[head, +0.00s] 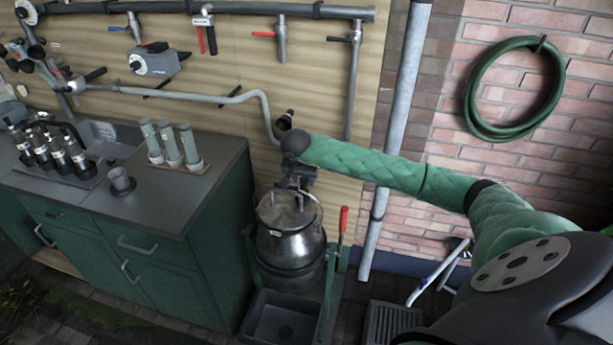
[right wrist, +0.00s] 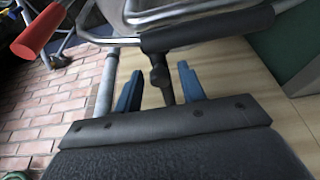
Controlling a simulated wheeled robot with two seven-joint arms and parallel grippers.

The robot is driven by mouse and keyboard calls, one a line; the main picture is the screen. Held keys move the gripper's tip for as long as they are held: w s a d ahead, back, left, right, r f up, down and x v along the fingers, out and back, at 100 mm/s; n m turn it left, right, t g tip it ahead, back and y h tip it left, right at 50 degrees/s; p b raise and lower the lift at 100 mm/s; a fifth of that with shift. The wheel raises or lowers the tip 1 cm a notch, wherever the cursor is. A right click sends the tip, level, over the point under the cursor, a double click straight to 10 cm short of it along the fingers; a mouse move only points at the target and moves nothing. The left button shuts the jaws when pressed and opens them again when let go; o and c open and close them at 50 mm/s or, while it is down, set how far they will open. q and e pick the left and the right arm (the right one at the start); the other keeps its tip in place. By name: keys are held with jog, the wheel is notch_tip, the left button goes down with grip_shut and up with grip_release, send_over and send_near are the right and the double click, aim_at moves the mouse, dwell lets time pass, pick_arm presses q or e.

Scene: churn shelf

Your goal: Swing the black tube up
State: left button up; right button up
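Contact with the tube does not show. My left gripper is not in view.
A red-handled lever (head: 343,220) stands right of the churn; its red grip (right wrist: 40,30) also shows in the right wrist view. A grey basin (head: 282,320) is in front. The green counter (head: 150,250) is on the left. A bent wall pipe (head: 265,108) hangs close above.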

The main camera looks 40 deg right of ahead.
jog(key=c, duration=0.7)
jog(key=shift+o, duration=0.2)
jog(key=shift+w+d+r, duration=0.1)
jog(key=shift+d+r, duration=0.05)
jog(key=shift+r, duration=1.55)
jog(key=shift+r, duration=0.1)
jog(key=shift+w+d+r, duration=0.15)
jog(key=shift+d+r, duration=0.05)
jog(key=shift+r, duration=0.55)
jog(key=shift+w+d+r, duration=0.15)
jog(key=shift+r, duration=0.65)
